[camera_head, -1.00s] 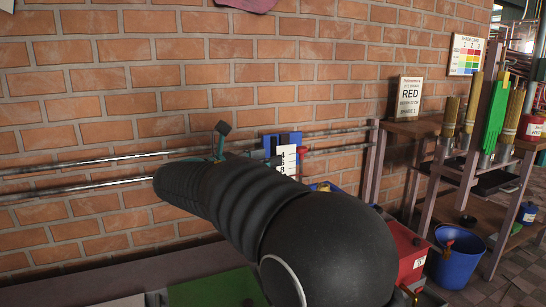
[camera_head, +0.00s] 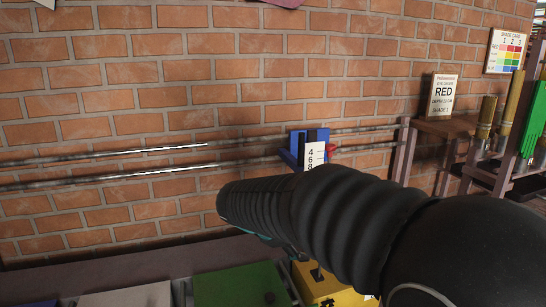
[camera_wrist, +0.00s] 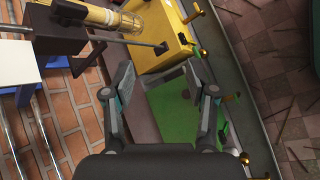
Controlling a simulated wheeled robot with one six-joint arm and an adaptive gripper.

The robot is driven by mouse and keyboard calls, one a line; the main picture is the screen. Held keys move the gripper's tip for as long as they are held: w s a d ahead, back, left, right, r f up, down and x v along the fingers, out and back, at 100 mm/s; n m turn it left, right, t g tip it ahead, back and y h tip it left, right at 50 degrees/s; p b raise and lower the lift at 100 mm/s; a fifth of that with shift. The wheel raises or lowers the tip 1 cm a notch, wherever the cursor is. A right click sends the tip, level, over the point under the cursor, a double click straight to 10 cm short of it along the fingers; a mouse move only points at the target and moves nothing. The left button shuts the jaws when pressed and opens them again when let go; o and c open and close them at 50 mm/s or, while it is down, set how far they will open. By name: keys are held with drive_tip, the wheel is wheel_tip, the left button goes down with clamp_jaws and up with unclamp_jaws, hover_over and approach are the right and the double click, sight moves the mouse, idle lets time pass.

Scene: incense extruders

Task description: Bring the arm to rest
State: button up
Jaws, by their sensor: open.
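My gripper (camera_wrist: 158,88) shows in the wrist view, open, with its two fingers apart and nothing between them. Beyond the fingertips is a yellow box (camera_wrist: 160,48), with a green panel (camera_wrist: 170,112) beside it. The yellow box (camera_head: 325,285) and the green panel (camera_head: 238,287) show just below the arm there. I cannot tell whether the fingers touch the box.
A brick wall (camera_head: 120,120) carries two metal rails (camera_head: 110,178). A blue bracket with a number scale (camera_head: 313,156) sits on the rails. A dark tiled floor (camera_wrist: 290,60) lies beyond the bench edge.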

drive_tip(key=s+d+r+m+y+p, duration=0.1)
drive_tip(key=s+d+m+y+p, duration=0.1)
drive_tip(key=s+m, duration=0.3)
drive_tip(key=s+d+r+m+y+p, duration=0.2)
drive_tip(key=s+d+m+y, duration=0.1)
drive_tip(key=s, duration=0.8)
drive_tip(key=s+d+r+m+y+p, duration=0.1)
drive_tip(key=s+d+m+y, duration=0.1)
drive_tip(key=s+d+m, duration=0.2)
drive_tip(key=s+m, duration=0.3)
drive_tip(key=s, duration=0.1)
drive_tip(key=shift+s+d+r+p, duration=0.15)
drive_tip(key=shift+s+r+p, duration=0.25)
idle(0.9)
